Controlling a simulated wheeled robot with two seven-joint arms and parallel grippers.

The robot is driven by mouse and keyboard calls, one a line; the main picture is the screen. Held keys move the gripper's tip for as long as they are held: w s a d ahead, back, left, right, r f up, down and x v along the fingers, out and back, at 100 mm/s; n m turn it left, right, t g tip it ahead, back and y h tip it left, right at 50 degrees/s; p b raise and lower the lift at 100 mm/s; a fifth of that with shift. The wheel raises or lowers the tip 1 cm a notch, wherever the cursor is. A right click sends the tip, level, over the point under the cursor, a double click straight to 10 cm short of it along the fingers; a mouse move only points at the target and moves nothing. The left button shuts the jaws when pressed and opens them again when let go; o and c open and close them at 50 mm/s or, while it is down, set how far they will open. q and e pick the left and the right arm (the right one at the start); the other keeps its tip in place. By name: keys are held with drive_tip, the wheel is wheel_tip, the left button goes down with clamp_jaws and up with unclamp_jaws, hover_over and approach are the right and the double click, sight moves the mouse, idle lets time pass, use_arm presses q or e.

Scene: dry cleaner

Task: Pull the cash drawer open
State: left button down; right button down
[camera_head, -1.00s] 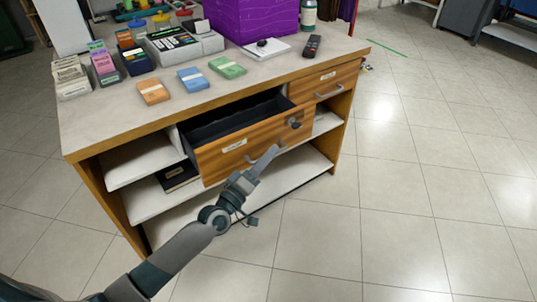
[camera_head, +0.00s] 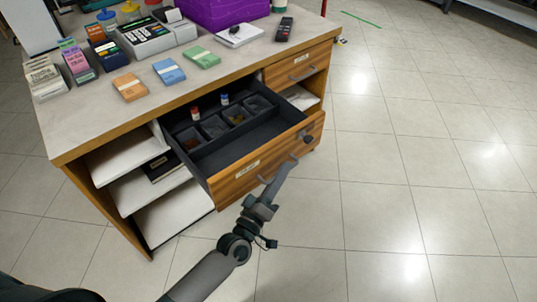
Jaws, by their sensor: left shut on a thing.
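The cash drawer (camera_head: 237,182) has a wooden front and a dark inside, and it stands well out of the counter. Its inner tray (camera_head: 214,127) shows compartments with coins and two small rolls. A metal handle (camera_head: 264,180) sits on the drawer front, with a dark knob (camera_head: 308,139) near its right end. My left gripper (camera_head: 283,172) is shut on the handle, and its fingers hide part of it. My right gripper is not in view.
The counter (camera_head: 100,129) carries banknote bundles (camera_head: 169,71), a cash register (camera_head: 148,37), a phone-like device (camera_head: 284,29) and a purple box (camera_head: 223,11). A second, closed drawer (camera_head: 301,65) is at the right. The tiled floor in front is clear.

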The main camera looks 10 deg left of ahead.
use_arm(q)
drive_tip(key=shift+s+d, duration=0.7)
drive_tip(key=shift+d, duration=0.15)
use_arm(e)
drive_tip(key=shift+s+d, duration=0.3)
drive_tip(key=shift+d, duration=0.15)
use_arm(q)
drive_tip(key=c, duration=2.2)
unclamp_jaws()
drive_tip(key=shift+o, duration=0.2)
